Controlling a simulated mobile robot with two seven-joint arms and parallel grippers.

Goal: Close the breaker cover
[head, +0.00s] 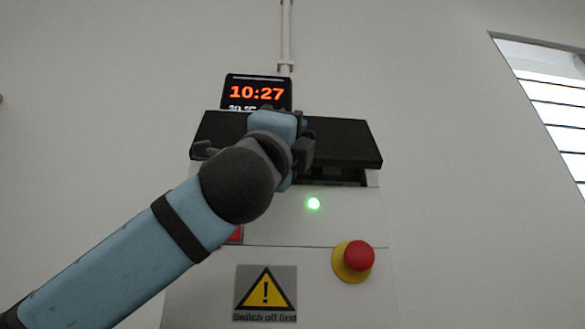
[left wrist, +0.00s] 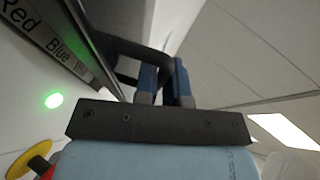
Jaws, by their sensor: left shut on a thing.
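The breaker cover (head: 346,143) is a wide black flap on the front of a pale wall box. It stands raised and tilted outward, with a dark opening (head: 340,176) showing below it. My left gripper (head: 300,135) is at the middle of the cover, and its arm hides part of the cover. In the left wrist view, the blue fingers of my left gripper (left wrist: 165,82) are shut on a dark curved part (left wrist: 135,52), which looks like part of the cover. Its exact grip is partly hidden. My right gripper is in neither view.
A green lamp (head: 314,203) glows below the opening. A red stop button (head: 359,255) on a yellow base sticks out lower right. A warning sign (head: 266,292) is below. A clock (head: 257,92) is above. The left wrist view shows labels reading Red and Blue (left wrist: 45,35).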

